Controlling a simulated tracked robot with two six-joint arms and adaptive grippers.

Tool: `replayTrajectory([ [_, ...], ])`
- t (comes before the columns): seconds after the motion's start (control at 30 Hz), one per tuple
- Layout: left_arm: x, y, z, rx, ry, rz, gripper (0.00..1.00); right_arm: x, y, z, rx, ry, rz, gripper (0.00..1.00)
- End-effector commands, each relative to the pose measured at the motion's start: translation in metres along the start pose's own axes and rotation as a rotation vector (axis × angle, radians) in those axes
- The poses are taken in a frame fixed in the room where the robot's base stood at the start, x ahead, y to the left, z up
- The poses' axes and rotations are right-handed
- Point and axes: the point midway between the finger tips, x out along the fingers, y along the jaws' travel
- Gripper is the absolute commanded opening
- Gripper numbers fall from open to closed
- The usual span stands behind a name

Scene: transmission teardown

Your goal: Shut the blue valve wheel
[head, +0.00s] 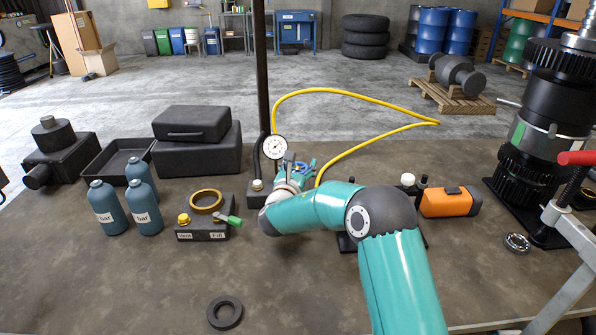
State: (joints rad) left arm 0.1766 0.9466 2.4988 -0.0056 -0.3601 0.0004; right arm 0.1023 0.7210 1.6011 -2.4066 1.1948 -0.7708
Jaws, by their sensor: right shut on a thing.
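The blue valve wheel (304,167) is a small blue ring just right of the round white gauge (274,147), and it is partly hidden by my gripper. My right gripper (298,168) reaches it from the front and is shut on the wheel. The fingers are small in the view and the exact contact is hard to see. The gauge stands on a dark base (257,190), mostly behind my arm. My left gripper is not in view.
A black box with a brass ring and green-handled valve (203,229) stands left of my arm, near blue bottles (146,211). A yellow hose (352,95) loops behind. An orange case (448,202) and a tall gear stack (545,150) stand right. A black ring (225,312) lies in front.

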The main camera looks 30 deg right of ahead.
Motion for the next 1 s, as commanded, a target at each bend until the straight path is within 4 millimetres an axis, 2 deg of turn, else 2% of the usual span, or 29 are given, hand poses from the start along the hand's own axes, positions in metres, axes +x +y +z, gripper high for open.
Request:
replayTrajectory([
  [0.1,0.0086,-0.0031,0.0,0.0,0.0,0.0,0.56,-0.0007,0.0009,-0.0023,0.002,-0.002,-0.083,0.3],
  [0.43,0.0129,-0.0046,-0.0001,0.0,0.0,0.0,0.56,-0.0011,-0.0032,-0.0009,-0.001,0.0,-0.258,0.3],
  [1.0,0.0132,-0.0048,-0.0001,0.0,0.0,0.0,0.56,-0.0015,-0.0037,0.0003,-0.003,-0.001,-0.298,0.3],
])
